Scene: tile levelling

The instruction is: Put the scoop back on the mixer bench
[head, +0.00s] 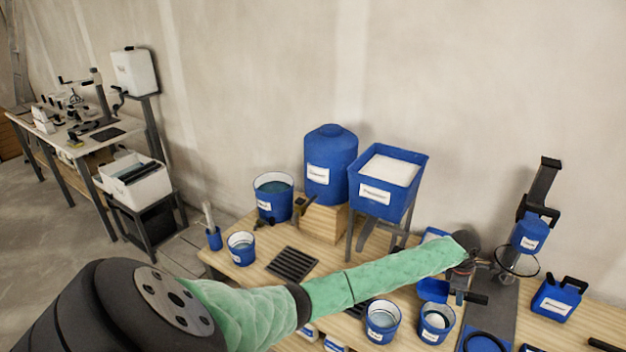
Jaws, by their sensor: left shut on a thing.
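My left arm reaches across from the lower left in a green sleeve. Its gripper (461,288) is over the right part of the wooden mixer bench (236,272) and is shut on what looks like the scoop (432,290). The scoop has a blue bowl on the left of the gripper and a dark handle sticking out on the right. The fingers are small and partly hidden. I cannot tell whether the scoop touches the bench. My right gripper is not in view.
A mixer stand (541,190) with a blue container rises right of the gripper. Blue buckets (383,322) stand in front, and a blue drum (330,165) and a hopper (388,185) behind. A blue handled box (556,299) is at right. Another workbench (85,142) stands far left.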

